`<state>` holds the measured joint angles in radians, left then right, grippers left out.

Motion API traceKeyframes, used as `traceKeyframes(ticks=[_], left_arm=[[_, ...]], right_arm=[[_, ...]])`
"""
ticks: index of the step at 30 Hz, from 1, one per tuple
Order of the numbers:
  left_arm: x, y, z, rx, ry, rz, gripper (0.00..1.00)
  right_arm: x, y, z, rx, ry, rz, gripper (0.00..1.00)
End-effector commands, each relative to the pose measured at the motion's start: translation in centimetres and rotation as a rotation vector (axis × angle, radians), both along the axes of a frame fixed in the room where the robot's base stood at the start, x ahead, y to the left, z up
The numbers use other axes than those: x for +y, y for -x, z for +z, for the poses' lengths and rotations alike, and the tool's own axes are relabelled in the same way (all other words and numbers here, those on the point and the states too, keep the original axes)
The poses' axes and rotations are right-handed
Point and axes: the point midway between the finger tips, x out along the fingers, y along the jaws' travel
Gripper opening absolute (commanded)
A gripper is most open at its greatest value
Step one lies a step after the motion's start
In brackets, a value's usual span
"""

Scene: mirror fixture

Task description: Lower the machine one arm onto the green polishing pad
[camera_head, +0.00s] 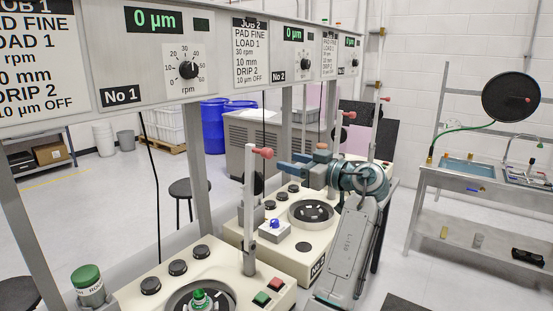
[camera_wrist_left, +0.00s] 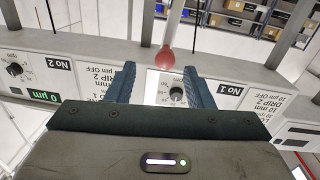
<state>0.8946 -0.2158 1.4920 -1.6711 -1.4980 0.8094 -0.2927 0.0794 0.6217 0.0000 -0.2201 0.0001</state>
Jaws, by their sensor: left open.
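Machine one (camera_head: 150,283) is the cream cabinet at the bottom left in the head view, under the No 1 panel. Its arm (camera_head: 250,210) is a grey bar standing upright with a red knob (camera_head: 262,152) at the top. The round platen (camera_head: 178,300) is cut off by the lower edge; a green cone-shaped piece (camera_head: 200,298) sits at its middle, and little pad surface shows. My left gripper (camera_head: 286,167) is open and empty, just right of the knob and apart from it. In the left wrist view the red knob (camera_wrist_left: 165,58) appears between the open blue fingers, near their tips.
Machine two (camera_head: 300,225) stands right behind machine one, its platen (camera_head: 312,213) below my left arm. Overhead panels (camera_head: 215,60) run above the machines. A green-capped container (camera_head: 88,285) stands at the left of machine one. A sink bench (camera_head: 480,175) is at the right.

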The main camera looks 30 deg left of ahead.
Motion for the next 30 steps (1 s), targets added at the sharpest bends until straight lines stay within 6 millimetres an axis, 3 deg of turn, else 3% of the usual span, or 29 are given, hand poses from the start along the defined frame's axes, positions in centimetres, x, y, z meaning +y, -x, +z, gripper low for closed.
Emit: traceKeyframes(ticks=[5, 12, 19, 24, 30], left_arm=[[0.9, 0.1, 0.8, -0.015, -0.015, 0.01, 0.48], [5.3, -0.5, 1.0, -0.011, -0.015, 0.012, 0.48], [9.0, -1.0, 0.8, -0.01, -0.015, 0.011, 0.48], [10.3, -1.2, 0.5, -0.011, -0.013, 0.009, 0.48], [10.5, -1.3, 0.3, -0.012, -0.011, 0.008, 0.48]], right_arm=[[0.1, -0.2, 0.8, -0.003, -0.001, 0.0, 0.36], [-0.3, 1.4, 3.3, 0.017, 0.003, 0.0, 0.36], [-0.3, 1.1, 5.2, 0.013, 0.003, 0.001, 0.36], [-0.3, 0.7, 5.6, 0.009, 0.003, 0.001, 0.36], [-0.2, 0.7, 5.6, 0.009, 0.002, 0.001, 0.36]])
